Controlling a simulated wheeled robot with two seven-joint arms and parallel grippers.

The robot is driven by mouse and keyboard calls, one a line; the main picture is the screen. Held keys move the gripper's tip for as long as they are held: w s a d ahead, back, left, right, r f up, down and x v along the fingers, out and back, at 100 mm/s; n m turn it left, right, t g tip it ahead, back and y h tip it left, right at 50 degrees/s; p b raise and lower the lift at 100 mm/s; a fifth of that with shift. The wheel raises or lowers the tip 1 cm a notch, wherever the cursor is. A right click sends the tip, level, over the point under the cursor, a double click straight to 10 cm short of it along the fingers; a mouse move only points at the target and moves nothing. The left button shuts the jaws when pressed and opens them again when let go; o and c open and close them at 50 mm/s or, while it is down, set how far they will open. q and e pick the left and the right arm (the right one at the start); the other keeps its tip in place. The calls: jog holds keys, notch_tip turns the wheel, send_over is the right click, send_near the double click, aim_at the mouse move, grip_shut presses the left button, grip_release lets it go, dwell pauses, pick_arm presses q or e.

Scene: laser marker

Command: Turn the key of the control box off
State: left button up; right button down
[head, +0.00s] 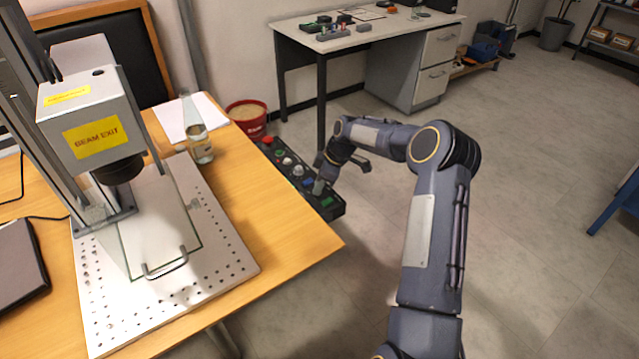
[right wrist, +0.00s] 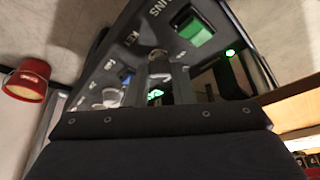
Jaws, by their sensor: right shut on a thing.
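The black control box (head: 337,212) stands at the right edge of the wooden table, with a row of coloured buttons and knobs on its top face. It fills much of the right wrist view (right wrist: 155,25), where a label reading KEY and a large green button (right wrist: 195,32) show. My right gripper (head: 319,186) is down at the box's near part. In the right wrist view its fingers (right wrist: 185,88) are shut on the key at the panel; the key itself is mostly hidden between them. My left gripper is not in view.
The laser marker (head: 90,115) with its perforated plate (head: 230,262) stands on the table at the left. A clear bottle (head: 200,148) stands behind the plate. A red bucket (head: 248,118) is beyond the table, also seen in the right wrist view (right wrist: 27,82). Open floor lies at the right.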

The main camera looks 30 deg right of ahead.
jog(key=c, duration=1.2)
grip_release()
jog(key=shift+c, duration=0.2)
jog(key=shift+r, duration=0.1)
jog(key=v, duration=0.7)
jog(key=shift+d+r, duration=0.2)
jog(key=shift+r, duration=0.05)
jog(key=shift+s, duration=0.1)
